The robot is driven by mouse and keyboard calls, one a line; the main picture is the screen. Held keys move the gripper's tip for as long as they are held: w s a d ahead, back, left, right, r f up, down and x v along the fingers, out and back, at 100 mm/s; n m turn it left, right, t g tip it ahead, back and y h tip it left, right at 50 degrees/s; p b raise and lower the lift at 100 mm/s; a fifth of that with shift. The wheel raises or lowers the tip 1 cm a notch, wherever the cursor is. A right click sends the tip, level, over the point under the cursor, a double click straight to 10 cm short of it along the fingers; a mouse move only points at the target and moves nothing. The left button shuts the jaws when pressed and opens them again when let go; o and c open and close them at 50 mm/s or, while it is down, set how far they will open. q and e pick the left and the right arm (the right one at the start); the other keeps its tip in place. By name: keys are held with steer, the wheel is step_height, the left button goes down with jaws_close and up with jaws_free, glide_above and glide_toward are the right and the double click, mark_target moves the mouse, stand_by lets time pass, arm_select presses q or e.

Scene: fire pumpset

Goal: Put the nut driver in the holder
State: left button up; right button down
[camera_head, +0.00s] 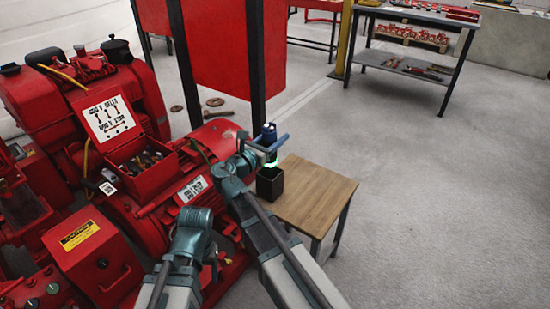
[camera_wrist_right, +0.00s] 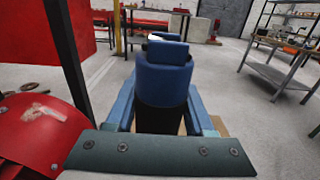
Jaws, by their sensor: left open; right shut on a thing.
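The nut driver (camera_head: 269,131), with a blue and black handle, is gripped upright by my right gripper (camera_head: 270,146). In the right wrist view the nut driver (camera_wrist_right: 163,75) stands between the blue fingers (camera_wrist_right: 163,122). The holder (camera_head: 270,186) is a black open-topped box on the small wooden table. The nut driver is above the holder's opening, with a green glow near the rim. I cannot tell whether its lower end is inside. My left gripper (camera_head: 216,264) is open and empty, low beside the red machine, and partly hidden by its own arm.
The wooden table (camera_head: 322,194) has bare room right of the holder. The red pump motor (camera_head: 150,205) with an open terminal box (camera_head: 143,165) stands close on the left. A black post (camera_head: 256,60) and red panel rise behind. A metal shelf bench (camera_head: 415,65) is far back right.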

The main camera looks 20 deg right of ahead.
steer(key=shift+f, duration=0.15)
step_height(320, 180, down, 4)
steer(key=b, duration=0.3)
steer(key=shift+b, duration=0.3)
steer(key=shift+c, duration=1.4)
jaws_free()
steer(key=shift+r, duration=0.2)
